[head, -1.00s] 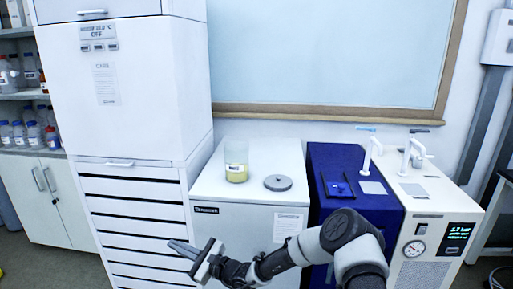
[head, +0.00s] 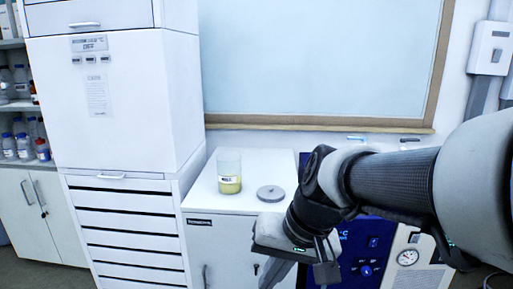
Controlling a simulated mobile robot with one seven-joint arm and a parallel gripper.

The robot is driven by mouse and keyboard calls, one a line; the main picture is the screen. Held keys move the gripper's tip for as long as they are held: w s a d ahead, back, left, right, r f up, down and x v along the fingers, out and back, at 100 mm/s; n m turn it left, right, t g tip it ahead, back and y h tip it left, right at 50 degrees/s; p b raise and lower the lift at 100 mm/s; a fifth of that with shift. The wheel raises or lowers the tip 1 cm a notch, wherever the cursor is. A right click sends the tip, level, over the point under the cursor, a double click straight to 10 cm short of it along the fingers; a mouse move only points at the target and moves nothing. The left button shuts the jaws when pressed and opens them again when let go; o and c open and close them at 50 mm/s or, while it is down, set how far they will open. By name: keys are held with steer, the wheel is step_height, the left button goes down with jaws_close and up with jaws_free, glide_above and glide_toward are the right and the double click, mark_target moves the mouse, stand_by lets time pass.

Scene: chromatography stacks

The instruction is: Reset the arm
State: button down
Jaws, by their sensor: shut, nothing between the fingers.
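My arm reaches in from the right of the head view, large and close. My gripper (head: 299,275) is at the lower middle, pointing down, in front of the white cabinet and the blue unit. Its fingers run to the bottom edge of the picture, and it holds nothing. My arm hides most of the blue unit (head: 365,243) and much of the white instrument with the gauge (head: 407,257).
A beaker with yellow contents (head: 229,172) and a grey disc (head: 271,193) stand on the white cabinet top (head: 207,200). A tall white cabinet with drawers (head: 120,100) is at the left. Shelves with bottles (head: 20,145) are at the far left.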

steer(key=s+d+r+t+h, duration=0.35)
steer(key=s+d, duration=0.35)
steer(key=d, duration=0.5)
step_height(320, 180, up, 19)
steer(key=p, duration=1.9)
steer(key=shift+w+a, duration=0.15)
steer(key=shift+a, duration=0.05)
